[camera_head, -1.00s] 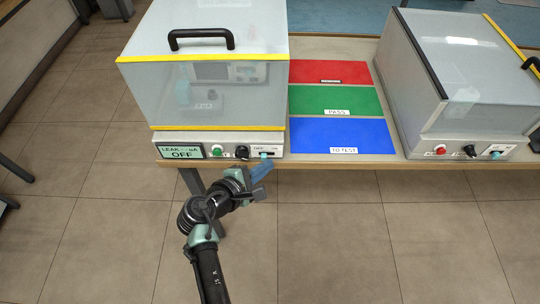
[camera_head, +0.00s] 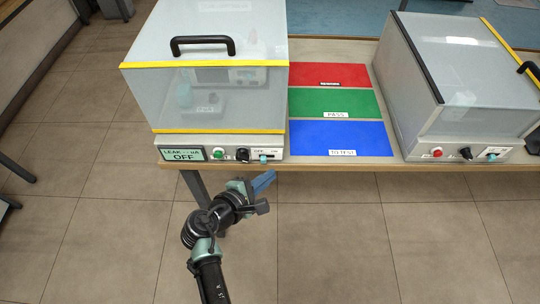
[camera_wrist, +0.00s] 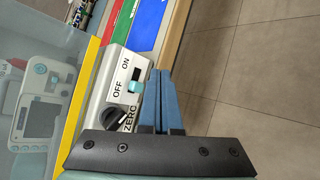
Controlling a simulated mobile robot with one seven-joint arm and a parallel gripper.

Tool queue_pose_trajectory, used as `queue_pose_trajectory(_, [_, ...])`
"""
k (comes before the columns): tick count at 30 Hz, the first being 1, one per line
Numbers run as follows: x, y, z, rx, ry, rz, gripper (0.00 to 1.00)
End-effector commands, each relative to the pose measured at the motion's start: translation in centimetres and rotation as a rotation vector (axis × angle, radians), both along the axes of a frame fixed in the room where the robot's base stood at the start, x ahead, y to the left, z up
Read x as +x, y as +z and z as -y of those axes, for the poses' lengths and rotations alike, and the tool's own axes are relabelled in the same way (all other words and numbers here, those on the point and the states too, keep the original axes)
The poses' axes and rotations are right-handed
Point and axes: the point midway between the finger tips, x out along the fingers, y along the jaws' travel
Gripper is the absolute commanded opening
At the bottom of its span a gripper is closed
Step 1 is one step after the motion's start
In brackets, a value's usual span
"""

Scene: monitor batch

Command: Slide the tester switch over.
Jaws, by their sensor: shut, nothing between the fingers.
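The tester switch is a small teal slider (camera_head: 264,158) on the front panel of the left tester (camera_head: 215,147). In the wrist view the slider (camera_wrist: 134,87) sits beside the OFF label, with dark slot showing towards ON. The tester's display (camera_head: 183,154) reads OFF. My gripper (camera_head: 267,176) is shut and empty, with blue fingers just in front of the panel below the switch. In the wrist view my fingertips (camera_wrist: 160,73) are beside the slider, with a small gap visible between them and it.
The tester's clear, yellow-edged cover (camera_head: 205,95) is down. Red, green and blue mats lie right of it, then a second tester (camera_head: 465,145). Floor in front is clear.

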Motion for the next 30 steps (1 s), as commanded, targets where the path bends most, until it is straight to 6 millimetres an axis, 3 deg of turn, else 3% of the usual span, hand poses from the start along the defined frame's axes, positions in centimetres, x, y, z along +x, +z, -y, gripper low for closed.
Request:
queue_pose_trajectory(14, [-3.6, -0.2, 0.0, -0.001, 0.000, -0.001, 0.00])
queue_pose_trajectory(30, [-3.8, -0.3, 0.0, 0.001, 0.000, 0.001, 0.00])
